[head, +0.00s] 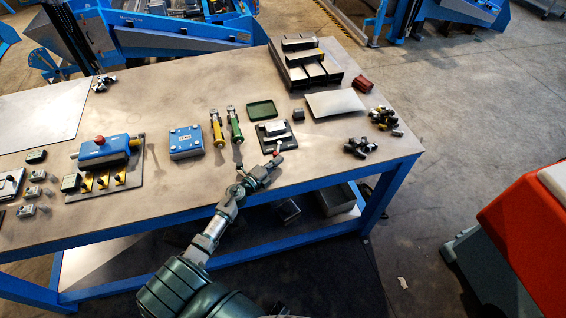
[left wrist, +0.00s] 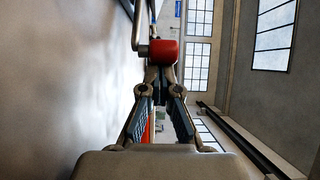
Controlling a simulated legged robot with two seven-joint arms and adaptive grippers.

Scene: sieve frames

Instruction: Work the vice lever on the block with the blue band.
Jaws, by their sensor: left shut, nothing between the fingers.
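The vice (head: 275,131) has a dark base and a grey block on top, near the table's front edge in the head view. I cannot make out a blue band on the block. Its lever (left wrist: 140,25) is a metal rod with a red knob (left wrist: 164,52) in the left wrist view. My left gripper (head: 273,163) is just in front of the vice on the near side. Its fingers (left wrist: 158,74) are shut and empty, tips right at the knob; whether they touch it I cannot tell. My right gripper is in neither view.
Left of the vice are a green tool (head: 235,124), a yellow tool (head: 217,128) and a blue box (head: 186,142). A green tray (head: 262,110) is behind it. Dark parts (head: 360,148) lie to its right. Bare tabletop (head: 330,135) separates them.

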